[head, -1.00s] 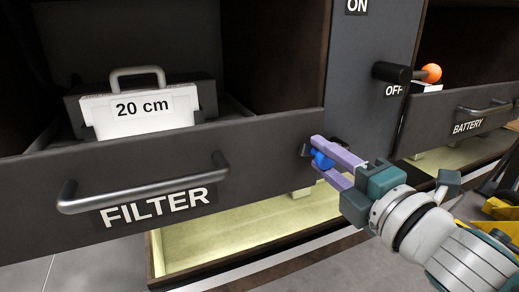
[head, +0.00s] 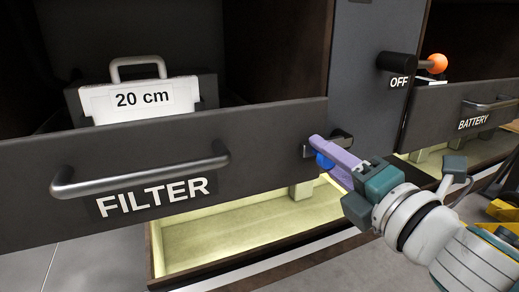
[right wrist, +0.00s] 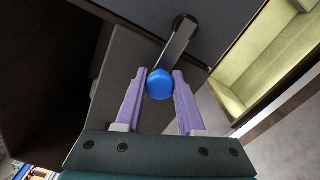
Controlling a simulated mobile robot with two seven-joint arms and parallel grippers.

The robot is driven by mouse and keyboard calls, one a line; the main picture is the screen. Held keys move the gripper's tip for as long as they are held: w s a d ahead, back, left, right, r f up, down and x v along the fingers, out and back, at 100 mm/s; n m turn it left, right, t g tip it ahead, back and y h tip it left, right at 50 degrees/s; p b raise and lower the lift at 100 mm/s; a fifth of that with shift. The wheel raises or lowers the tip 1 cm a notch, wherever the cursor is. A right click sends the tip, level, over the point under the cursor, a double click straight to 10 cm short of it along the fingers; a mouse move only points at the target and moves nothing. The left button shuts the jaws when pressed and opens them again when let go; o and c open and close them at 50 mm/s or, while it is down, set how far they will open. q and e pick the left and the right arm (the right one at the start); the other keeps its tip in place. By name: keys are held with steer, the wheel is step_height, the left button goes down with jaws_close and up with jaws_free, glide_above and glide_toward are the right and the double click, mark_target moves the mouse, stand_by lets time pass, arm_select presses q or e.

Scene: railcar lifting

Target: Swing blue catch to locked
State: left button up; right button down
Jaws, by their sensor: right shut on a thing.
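The blue catch has a round blue knob (head: 325,160) at the right end of the FILTER drawer front (head: 265,135). In the right wrist view the knob (right wrist: 160,84) sits at the end of a grey metal lever (right wrist: 176,48), which runs up to a dark round pivot. My right gripper (head: 320,151) is shut on the blue knob, with one lilac finger on each side of it. In the head view the fingers cover part of the knob and most of the lever. My left gripper is not in view.
A BATTERY drawer (head: 465,126) is at the right. An orange-tipped lever (head: 437,63) points right beside the OFF label. A pale lit compartment (head: 235,232) lies below.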

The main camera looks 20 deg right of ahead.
steer(key=c, duration=0.5)
jaws_free()
steer(key=shift+s, duration=0.1)
steer(key=s, duration=0.3)
steer(key=s+b, duration=0.1)
steer(key=s, duration=0.5)
steer(key=shift+s+d, duration=0.35)
steer(key=shift+d, duration=0.05)
